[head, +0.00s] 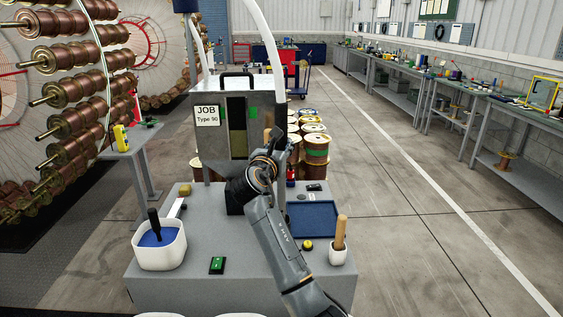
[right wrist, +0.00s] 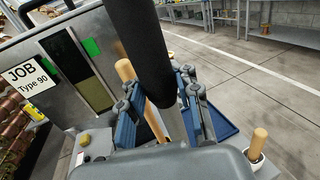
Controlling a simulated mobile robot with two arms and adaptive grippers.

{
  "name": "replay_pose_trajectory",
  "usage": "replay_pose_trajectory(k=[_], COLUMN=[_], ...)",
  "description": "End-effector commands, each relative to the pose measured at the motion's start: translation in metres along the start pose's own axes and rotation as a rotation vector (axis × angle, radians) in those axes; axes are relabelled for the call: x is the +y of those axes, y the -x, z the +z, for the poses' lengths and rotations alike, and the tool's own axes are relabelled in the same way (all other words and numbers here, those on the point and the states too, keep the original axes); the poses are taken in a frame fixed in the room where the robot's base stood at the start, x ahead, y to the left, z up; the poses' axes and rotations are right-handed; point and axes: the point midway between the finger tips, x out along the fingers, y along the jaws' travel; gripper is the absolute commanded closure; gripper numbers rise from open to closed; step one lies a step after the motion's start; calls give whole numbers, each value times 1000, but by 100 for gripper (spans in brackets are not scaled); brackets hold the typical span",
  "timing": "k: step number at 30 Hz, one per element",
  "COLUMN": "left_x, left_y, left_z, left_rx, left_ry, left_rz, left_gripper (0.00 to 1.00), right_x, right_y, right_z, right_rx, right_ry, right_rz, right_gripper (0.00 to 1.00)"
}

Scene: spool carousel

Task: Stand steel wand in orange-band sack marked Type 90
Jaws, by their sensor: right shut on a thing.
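My right gripper (head: 272,145) is in front of the grey cabinet, above the bench. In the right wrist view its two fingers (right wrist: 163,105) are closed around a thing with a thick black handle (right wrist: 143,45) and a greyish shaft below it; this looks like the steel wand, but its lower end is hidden. In the head view the arm and gripper mostly hide it. A sign reading "JOB Type 90" (head: 207,115) is on the cabinet; it also shows in the right wrist view (right wrist: 28,75). I cannot make out an orange-band sack. My left gripper is not in view.
The grey bench (head: 180,290) carries a white tub (head: 160,256) with blue contents and a black-handled tool, a green switch (head: 217,265), a blue tray (head: 312,222) and a white cup (head: 338,256) with a wooden handle. Copper spools (head: 70,90) stand left. The right floor is open.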

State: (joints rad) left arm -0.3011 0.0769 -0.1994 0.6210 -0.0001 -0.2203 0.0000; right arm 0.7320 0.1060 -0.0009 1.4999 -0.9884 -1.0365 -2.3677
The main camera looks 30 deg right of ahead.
Motion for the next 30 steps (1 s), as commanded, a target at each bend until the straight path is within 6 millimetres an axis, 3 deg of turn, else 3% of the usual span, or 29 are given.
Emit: replay_pose_trajectory(k=[15, 27, 28, 30], left_x=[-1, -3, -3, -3], left_y=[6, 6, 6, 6], left_z=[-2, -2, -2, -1], left_rx=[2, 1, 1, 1], left_ry=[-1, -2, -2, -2], left_rz=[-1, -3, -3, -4], left_gripper=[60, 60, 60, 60], right_x=[0, 0, 0, 0], right_y=[0, 0, 0, 0], right_z=[-54, -59, -61, -61], right_rx=[-4, -5, -2, -1], right_ry=[0, -1, 0, 0], right_rz=[1, 0, 0, 0], right_gripper=[100, 100, 67, 53])
